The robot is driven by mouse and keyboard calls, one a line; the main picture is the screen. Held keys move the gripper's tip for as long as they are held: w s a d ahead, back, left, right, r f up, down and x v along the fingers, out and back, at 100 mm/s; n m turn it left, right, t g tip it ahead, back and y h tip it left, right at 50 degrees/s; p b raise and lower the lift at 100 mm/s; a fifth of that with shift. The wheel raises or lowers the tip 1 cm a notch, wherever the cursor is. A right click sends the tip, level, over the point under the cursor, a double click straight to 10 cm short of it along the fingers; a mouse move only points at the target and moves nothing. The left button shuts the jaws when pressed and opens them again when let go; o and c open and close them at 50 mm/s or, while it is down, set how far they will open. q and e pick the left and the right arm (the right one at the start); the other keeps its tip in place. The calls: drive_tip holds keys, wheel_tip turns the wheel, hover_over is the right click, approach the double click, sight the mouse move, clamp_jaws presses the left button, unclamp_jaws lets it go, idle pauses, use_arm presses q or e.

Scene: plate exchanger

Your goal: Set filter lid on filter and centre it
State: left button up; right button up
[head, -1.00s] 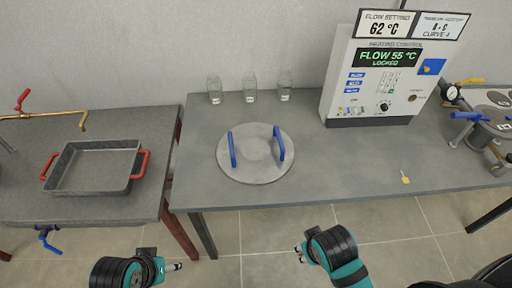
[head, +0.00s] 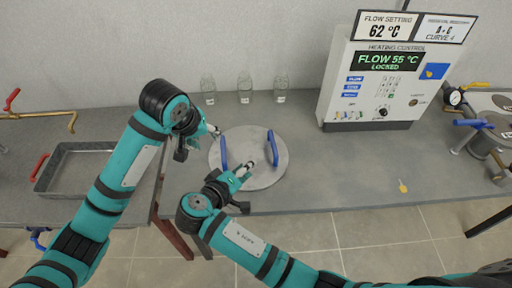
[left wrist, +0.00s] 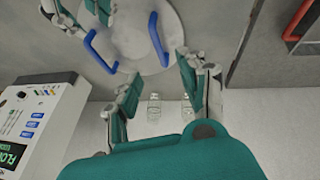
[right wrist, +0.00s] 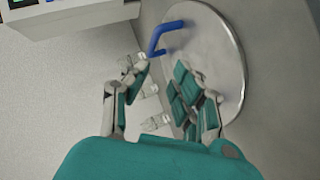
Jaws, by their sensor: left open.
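The filter lid (head: 249,176) is a round grey metal disc with two upright blue handles, lying flat on the grey table. My left gripper (head: 214,131) is open at the lid's far left edge, near the left blue handle (head: 223,152). My right gripper (head: 246,171) is over the lid's near part, between the handles; its fingers look apart and empty in the right wrist view (right wrist: 168,88). The right blue handle (head: 273,147) stands clear of both grippers. The lid also shows in the left wrist view (left wrist: 135,30). I cannot tell which object is the filter.
Several glass jars (head: 245,87) stand by the wall behind the lid. A heating control box (head: 375,85) stands to the right, with a yellow tag (head: 403,186) in front. Metal vessels (head: 492,140) are at the far right. A grey pan (head: 70,172) sits on the left table.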

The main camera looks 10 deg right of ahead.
sight(222, 149)
use_arm(q)
drive_tip(key=x, duration=1.1)
drive_tip(key=w+x, duration=0.1)
drive_tip(key=x, duration=0.5)
drive_tip(key=shift+d+r, duration=0.15)
drive_tip(key=shift+d, duration=0.15)
use_arm(e)
drive_tip(key=x, duration=0.6)
drive_tip(key=r+x, duration=0.1)
drive_tip(key=x, duration=1)
drive_tip(key=shift+w+d, duration=0.3)
drive_tip(key=shift+w, duration=0.2)
use_arm(q)
drive_tip(key=shift+c, duration=0.4)
use_arm(e)
drive_tip(key=shift+c, duration=0.4)
use_arm(q)
drive_tip(key=c, duration=0.5)
use_arm(e)
clamp_jaws()
use_arm(q)
clamp_jaws()
